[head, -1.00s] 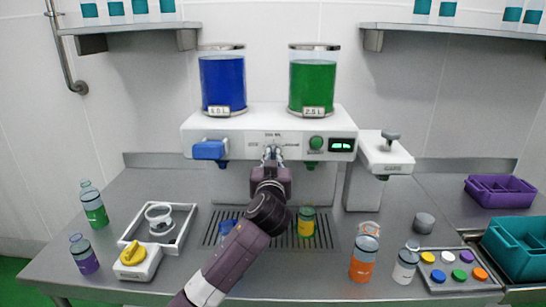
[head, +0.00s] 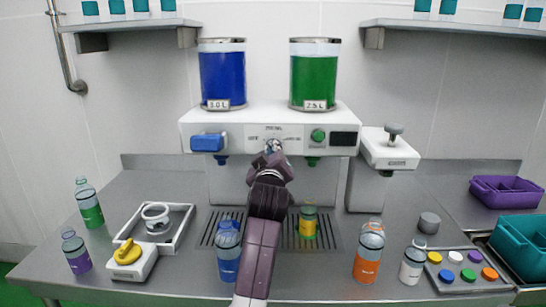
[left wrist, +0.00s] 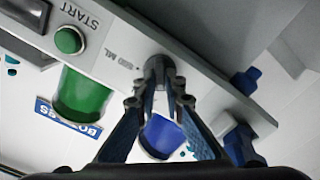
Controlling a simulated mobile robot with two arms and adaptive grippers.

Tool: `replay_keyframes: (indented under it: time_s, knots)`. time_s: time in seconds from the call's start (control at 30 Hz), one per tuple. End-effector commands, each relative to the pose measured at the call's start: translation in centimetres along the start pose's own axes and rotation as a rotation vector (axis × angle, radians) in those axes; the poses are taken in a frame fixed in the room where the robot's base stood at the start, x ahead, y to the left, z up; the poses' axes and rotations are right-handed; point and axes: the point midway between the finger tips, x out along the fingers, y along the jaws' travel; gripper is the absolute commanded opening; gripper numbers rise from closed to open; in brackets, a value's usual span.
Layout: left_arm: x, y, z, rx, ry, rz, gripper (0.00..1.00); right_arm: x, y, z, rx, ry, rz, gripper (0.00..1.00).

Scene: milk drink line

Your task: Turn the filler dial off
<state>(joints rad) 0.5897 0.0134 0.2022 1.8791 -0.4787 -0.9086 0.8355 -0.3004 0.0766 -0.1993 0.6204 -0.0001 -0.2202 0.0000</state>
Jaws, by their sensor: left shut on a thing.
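The white filler machine (head: 225,140) stands at the back of the counter, with a blue tank (head: 222,78) and a green tank (head: 314,80) on top. Its dial (left wrist: 158,66) is on the front panel. My left gripper (head: 272,149) reaches the panel from below and covers most of the dial in the head view. In the left wrist view, the fingers of my left gripper (left wrist: 160,80) are closed around the dial. I cannot read which mark the dial points to. The panel display (head: 343,139) is dark. My right gripper is not in view.
A green start button (head: 318,135) and a blue lever (head: 208,143) flank the dial. A blue-capped bottle (head: 228,255) and a small yellow-green bottle (head: 307,222) stand under the machine. An orange bottle (head: 368,255) stands to the right. A white tray (head: 181,236) lies left.

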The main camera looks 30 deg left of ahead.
Motion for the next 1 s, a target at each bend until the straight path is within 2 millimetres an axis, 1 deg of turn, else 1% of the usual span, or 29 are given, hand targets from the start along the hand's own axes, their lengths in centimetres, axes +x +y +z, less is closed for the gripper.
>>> replay_keyframes:
  time_s: [0.03, 0.2, 0.5, 0.7, 1.0]
  knots:
    - [-0.02, -0.12, 0.32, -0.048, -0.004, -0.001, 0.00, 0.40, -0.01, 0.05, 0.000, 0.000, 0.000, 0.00]
    - [-0.01, -0.14, 0.24, -0.186, -0.004, -0.002, 0.00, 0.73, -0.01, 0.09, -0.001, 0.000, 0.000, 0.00]
    - [0.01, -0.18, 0.17, -0.357, -0.003, -0.003, 0.00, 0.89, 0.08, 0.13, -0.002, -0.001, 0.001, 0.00]
    - [0.01, -0.25, 0.18, -0.412, -0.003, -0.003, 0.00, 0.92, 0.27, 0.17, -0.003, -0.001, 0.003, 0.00]
    - [0.01, -0.24, 0.17, -0.431, -0.003, -0.003, 0.00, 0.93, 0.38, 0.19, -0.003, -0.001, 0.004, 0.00]
